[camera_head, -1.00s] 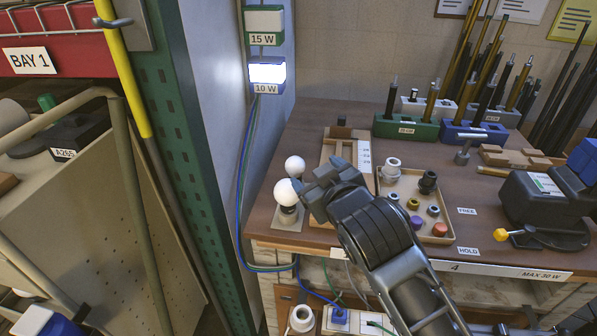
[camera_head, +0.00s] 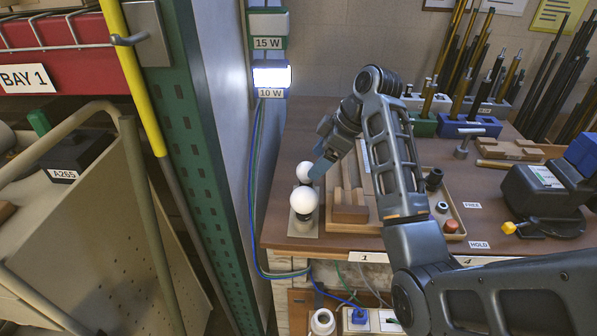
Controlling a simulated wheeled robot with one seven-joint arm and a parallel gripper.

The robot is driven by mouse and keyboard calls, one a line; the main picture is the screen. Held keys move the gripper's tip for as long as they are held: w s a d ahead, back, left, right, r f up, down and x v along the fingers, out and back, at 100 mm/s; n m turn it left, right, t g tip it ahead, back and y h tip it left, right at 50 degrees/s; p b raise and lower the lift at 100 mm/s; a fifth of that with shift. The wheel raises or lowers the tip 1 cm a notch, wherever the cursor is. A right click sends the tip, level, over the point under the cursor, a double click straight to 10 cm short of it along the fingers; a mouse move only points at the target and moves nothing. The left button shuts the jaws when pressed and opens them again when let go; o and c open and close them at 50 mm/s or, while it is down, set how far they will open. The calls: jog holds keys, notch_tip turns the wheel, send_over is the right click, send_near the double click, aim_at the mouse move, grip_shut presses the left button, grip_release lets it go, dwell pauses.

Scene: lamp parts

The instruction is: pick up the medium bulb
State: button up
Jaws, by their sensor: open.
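Two round white bulbs stand on a small plate (camera_head: 301,230) at the left front of the bench. I cannot tell for sure which one is the medium bulb; any further bulb would be hidden. My gripper (camera_head: 321,168) is open and points down, just right of the rear bulb. Its far finger is hard to make out, and I cannot tell whether it touches the bulb.
A wooden stepped block (camera_head: 349,212) stands right of the bulbs. A tray (camera_head: 452,239) with small parts is partly behind my arm. A green rack post (camera_head: 196,130) and blue cables (camera_head: 252,180) border the left side. A black clamp device (camera_head: 540,195) sits at the right.

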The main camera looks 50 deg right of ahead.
aim_at(302, 177)
jog(key=shift+n+y, duration=0.4)
jog(key=shift+n, duration=0.1)
jog(key=shift+a+x, duration=0.1)
jog(key=shift+x, duration=1.7)
jog(key=shift+a+x, duration=0.15)
jog(key=shift+x, duration=1.65)
jog(key=shift+r, duration=0.1)
jog(key=c, duration=0.9)
